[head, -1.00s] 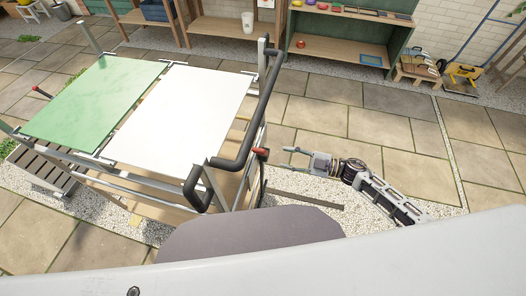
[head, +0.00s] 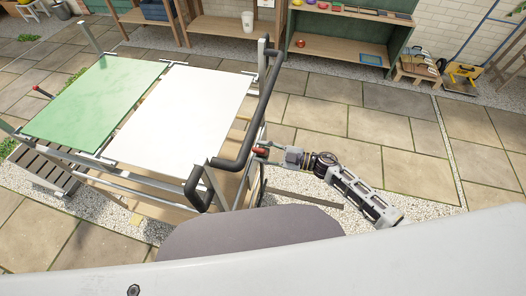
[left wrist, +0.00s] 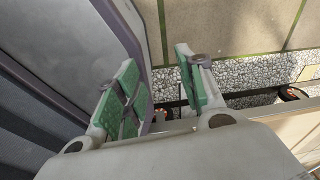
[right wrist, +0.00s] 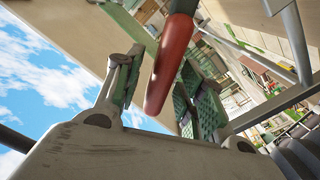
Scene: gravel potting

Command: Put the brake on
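The brake lever with a red grip (head: 259,152) is on the near right side of the cart, below the black push handle (head: 262,110). My right gripper (head: 272,151) has its fingertips at this red grip. In the right wrist view the red grip (right wrist: 174,62) stands between the two green-padded fingers of my right gripper (right wrist: 158,88), which are apart, with gaps beside the grip. My left gripper (left wrist: 158,88) shows open and empty in the left wrist view; it is hidden in the head view.
The cart carries a green panel (head: 92,97) and a white panel (head: 180,117). A slatted wooden piece (head: 42,168) lies left of the cart. Paving to the right is open. Shelves stand behind.

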